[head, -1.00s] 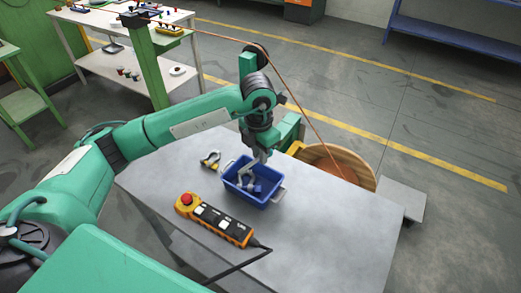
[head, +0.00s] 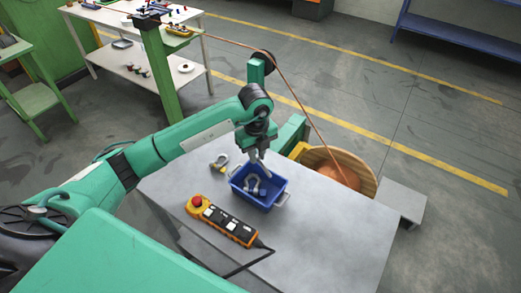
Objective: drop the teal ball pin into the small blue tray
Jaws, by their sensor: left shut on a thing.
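The small blue tray (head: 249,200) stands on the grey table, with a grey shackle and a small blue piece inside it. My left gripper (head: 263,159) points down over the tray's far edge, its fingers closed together. The thing between its fingers is too small and too hidden to make out, and I see the teal ball pin nowhere else. I cannot tell whether the fingertips touch the tray. My right gripper is out of view.
A shackle (head: 220,163) lies left of the tray on the grey table (head: 318,216). A yellow and black pendant (head: 224,220) with a red button and cable lies in front. A wooden reel (head: 361,176) stands beyond. The table's right side is clear.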

